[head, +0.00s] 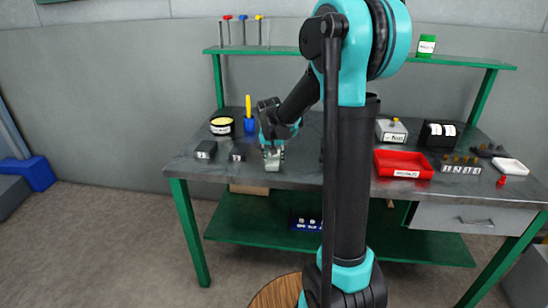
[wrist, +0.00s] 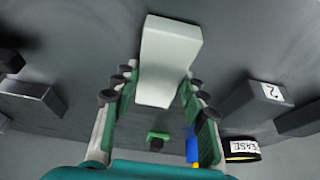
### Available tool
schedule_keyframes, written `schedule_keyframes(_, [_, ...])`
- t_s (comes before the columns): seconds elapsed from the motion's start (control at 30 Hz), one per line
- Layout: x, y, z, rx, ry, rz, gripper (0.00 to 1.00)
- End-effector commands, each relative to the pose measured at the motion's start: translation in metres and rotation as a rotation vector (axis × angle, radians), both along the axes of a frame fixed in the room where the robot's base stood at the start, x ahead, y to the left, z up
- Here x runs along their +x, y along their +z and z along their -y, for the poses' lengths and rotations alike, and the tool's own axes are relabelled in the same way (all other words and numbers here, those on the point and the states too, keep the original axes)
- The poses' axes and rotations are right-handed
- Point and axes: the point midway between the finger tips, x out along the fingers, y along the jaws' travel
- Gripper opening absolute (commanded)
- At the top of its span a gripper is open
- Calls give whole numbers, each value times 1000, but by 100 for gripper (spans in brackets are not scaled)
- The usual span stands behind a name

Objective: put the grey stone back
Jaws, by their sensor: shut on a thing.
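The grey stone is a pale, slightly tapered block (wrist: 168,55) between the two fingers of my gripper (wrist: 155,90) in the wrist view. The fingers are shut on its sides, and its far end sticks out past them. In the head view my gripper (head: 272,156) points down near the front edge of the workbench (head: 300,176), left of my arm column. The stone shows small and pale there between the fingertips. I cannot tell whether it touches the bench top. No place marked for the stone can be made out.
Two dark blocks (head: 206,149) (head: 239,152) lie left of my gripper. Right are a red tray (head: 403,164), a grey box (head: 391,131), a black box (head: 439,134) and a white slab (head: 510,167).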

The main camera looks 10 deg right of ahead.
Motion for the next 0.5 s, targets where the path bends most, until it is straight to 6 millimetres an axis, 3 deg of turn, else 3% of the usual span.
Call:
schedule_keyframes(0.27, [0,-2,0,0,0,0,11])
schedule_keyframes(0.3, [0,-3,0,0,0,0,44])
schedule_keyframes(0.47, [0,-2,0,0,0,0,63])
schedule_keyframes(0.5, [0,-2,0,0,0,0,63])
